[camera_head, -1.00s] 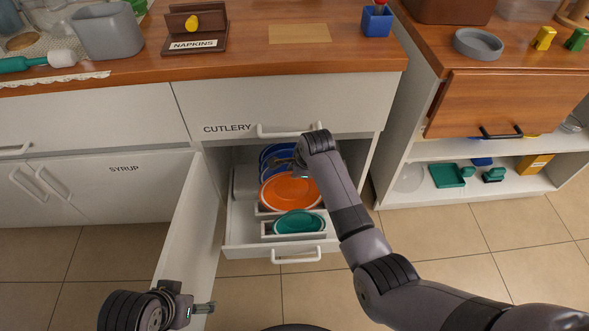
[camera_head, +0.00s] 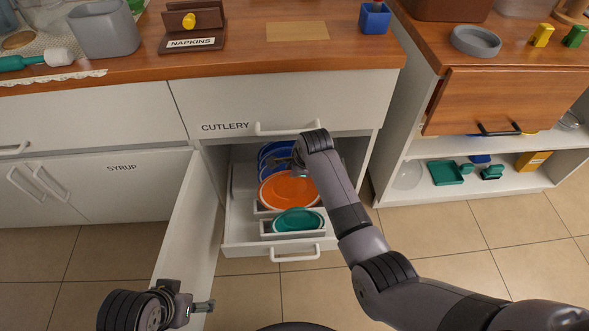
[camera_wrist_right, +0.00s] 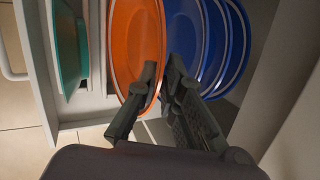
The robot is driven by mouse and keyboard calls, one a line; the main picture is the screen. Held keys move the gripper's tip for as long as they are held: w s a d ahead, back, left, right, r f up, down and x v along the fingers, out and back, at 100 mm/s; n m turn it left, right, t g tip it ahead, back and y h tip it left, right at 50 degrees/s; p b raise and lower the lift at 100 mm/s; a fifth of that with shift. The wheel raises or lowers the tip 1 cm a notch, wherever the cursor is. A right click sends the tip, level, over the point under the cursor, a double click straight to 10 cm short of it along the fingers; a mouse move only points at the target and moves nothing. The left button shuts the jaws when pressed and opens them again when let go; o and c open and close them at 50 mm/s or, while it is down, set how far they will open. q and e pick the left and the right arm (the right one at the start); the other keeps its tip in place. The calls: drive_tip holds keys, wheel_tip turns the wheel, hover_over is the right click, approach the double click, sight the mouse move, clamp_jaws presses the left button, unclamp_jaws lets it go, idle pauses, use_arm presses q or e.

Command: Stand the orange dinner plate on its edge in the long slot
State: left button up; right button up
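The orange dinner plate (camera_head: 289,190) stands on edge, tilted, in the open drawer. It lies between the blue plates (camera_head: 268,153) behind and the teal plate (camera_head: 298,220) in front. In the right wrist view the orange plate (camera_wrist_right: 135,42) fills the upper middle. My right gripper (camera_wrist_right: 162,66) has its fingertips close together with the plate's rim between them; it looks shut on the rim. In the head view my wrist hides the fingertips. The long slot under the plate is mostly hidden by it. My left gripper (camera_head: 205,306) is away from the drawer; its finger opening is unclear.
White dividers (camera_head: 268,229) run across the drawer. Its front with a handle (camera_head: 295,253) is pulled out. An open door panel (camera_head: 188,225) stands to its left. The cabinet side is close on the right. Blue plates stand close beside my right finger.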

drive_tip(key=o, duration=0.5)
drive_tip(key=o, duration=0.6)
drive_tip(key=shift+c, duration=0.2)
